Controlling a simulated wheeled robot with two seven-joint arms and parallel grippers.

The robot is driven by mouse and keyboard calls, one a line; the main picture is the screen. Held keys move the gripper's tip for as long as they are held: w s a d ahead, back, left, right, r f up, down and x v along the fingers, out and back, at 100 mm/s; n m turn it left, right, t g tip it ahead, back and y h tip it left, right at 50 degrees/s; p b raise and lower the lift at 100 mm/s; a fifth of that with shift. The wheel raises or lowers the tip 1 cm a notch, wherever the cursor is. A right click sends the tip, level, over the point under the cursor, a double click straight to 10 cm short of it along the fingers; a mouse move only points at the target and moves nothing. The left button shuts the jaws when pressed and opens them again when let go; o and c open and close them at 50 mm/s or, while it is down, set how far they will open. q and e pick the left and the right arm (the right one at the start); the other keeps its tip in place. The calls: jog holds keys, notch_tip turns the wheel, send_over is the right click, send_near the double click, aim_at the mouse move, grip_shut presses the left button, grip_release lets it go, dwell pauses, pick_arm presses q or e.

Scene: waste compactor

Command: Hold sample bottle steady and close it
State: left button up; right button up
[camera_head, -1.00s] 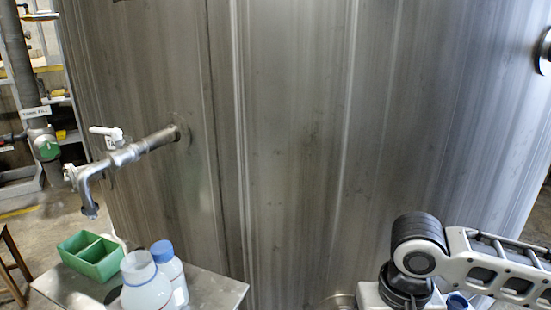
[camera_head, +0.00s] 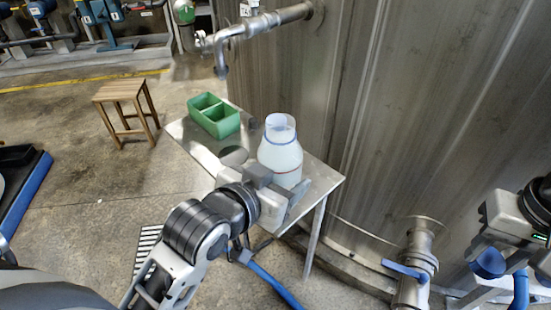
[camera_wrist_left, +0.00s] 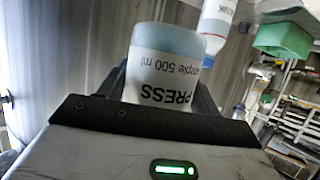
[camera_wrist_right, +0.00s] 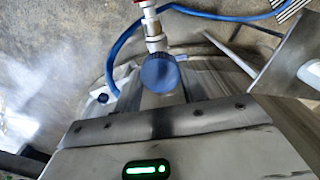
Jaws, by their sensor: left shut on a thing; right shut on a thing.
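The sample bottle (camera_head: 283,158), white and translucent with an uncapped neck, stands upright at the small metal table (camera_head: 326,180). My left gripper (camera_head: 280,186) is shut around its lower body. In the left wrist view, the bottle (camera_wrist_left: 163,75) sits between the fingers, its print reading "PRESS" and "sample 500 ml". My right gripper (camera_head: 490,250) is at the far right, shut on a round blue cap (camera_head: 487,263), well away from the bottle. The cap also shows in the right wrist view (camera_wrist_right: 160,72), held between the fingertips.
A second bottle (camera_wrist_left: 216,25) stands beyond the held one; in the head view it is not clearly visible. A green divided box (camera_head: 215,117) sits at the table's back left. A tap (camera_head: 222,60) juts from the steel tank (camera_head: 400,110). A blue-handled valve (camera_head: 408,270) is low right.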

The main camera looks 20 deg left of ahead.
pick_arm(q)
jog(key=d+r+m+g+h, duration=0.1)
jog(key=d+m+g+h, duration=0.1)
jog(key=d+m+h, duration=0.4)
jog(key=d, duration=0.5)
jog(key=shift+w+g+h, duration=0.4)
jog(key=shift+f, duration=0.1)
pick_arm(e)
jog(key=w+a+r, duration=0.1)
jog(key=a+r, duration=2)
jog(key=a, duration=0.2)
jog(key=shift+a+r+m, duration=0.4)
jog(key=shift+f, duration=2)
jog(key=shift+r, duration=0.1)
jog(key=shift+f, duration=0.9)
